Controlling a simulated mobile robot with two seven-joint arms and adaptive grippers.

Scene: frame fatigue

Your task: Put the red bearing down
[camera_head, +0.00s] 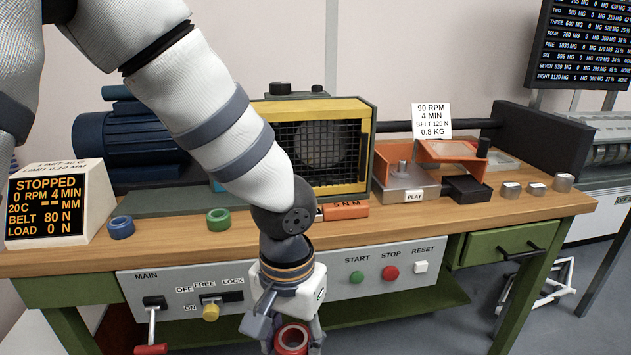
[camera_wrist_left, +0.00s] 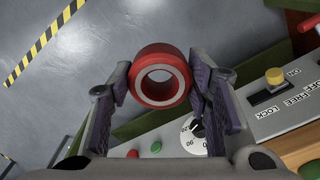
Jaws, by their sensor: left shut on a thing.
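The red bearing (camera_head: 292,327), a thick ring with a pale inner face, is at the bottom of the head view. In the left wrist view the red bearing (camera_wrist_left: 160,53) sits between the two fingers. My left gripper (camera_head: 291,341) is shut on it and holds it in front of the bench's control panel, below the level of the bench top. In the wrist view my left gripper (camera_wrist_left: 163,85) has a finger on each side of the ring, with grey floor behind it. My right gripper is not in view.
A blue ring (camera_head: 121,228) and a green ring (camera_head: 218,219) lie on the wooden bench top (camera_head: 400,228). A display (camera_head: 48,208) reads STOPPED. A caged yellow housing (camera_head: 365,145) stands behind my arm. The panel has START (camera_head: 356,277) and STOP (camera_head: 390,273) buttons. The front strip of bench right of my arm is clear.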

